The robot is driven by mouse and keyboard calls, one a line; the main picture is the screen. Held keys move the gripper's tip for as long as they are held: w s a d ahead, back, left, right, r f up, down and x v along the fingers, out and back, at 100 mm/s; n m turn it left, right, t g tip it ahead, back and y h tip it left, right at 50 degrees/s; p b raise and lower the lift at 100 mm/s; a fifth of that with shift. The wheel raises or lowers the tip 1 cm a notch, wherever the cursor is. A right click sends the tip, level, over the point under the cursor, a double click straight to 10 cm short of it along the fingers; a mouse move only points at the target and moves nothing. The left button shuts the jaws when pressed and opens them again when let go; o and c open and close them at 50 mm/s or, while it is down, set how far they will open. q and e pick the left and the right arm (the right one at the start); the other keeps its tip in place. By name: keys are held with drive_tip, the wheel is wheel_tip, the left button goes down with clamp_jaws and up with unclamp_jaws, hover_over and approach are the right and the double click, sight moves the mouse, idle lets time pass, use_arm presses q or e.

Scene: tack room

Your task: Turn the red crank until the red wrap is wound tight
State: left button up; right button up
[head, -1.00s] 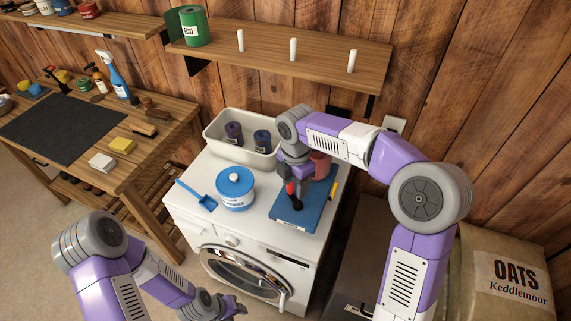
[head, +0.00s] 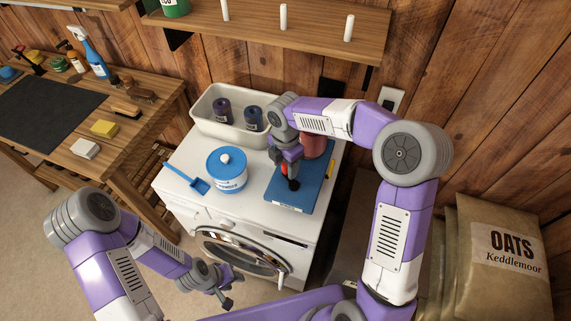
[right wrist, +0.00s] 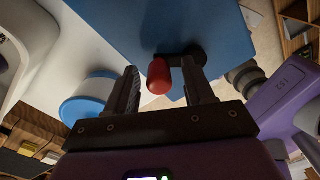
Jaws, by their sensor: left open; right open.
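A blue winder base (head: 293,198) lies on top of the white washing machine, with the red wrap (head: 315,146) standing at its back, partly hidden by my right arm. The crank's red handle (head: 284,168) shows just below my right gripper (head: 287,160). In the right wrist view the red handle (right wrist: 159,77) stands between the two open fingers of my right gripper (right wrist: 161,70), with a visible gap on the left side. How tightly the wrap is wound cannot be told. My left gripper (head: 226,285) is open and empty, low in front of the washing machine.
A white bin (head: 208,122) with a purple and a dark blue roll stands behind. A blue-and-white tub (head: 228,183) and a blue scoop (head: 200,186) lie left of the base. A wooden shelf (head: 270,32) with white pegs hangs above. Oats sacks (head: 490,280) stand at right.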

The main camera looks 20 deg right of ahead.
clamp_jaws()
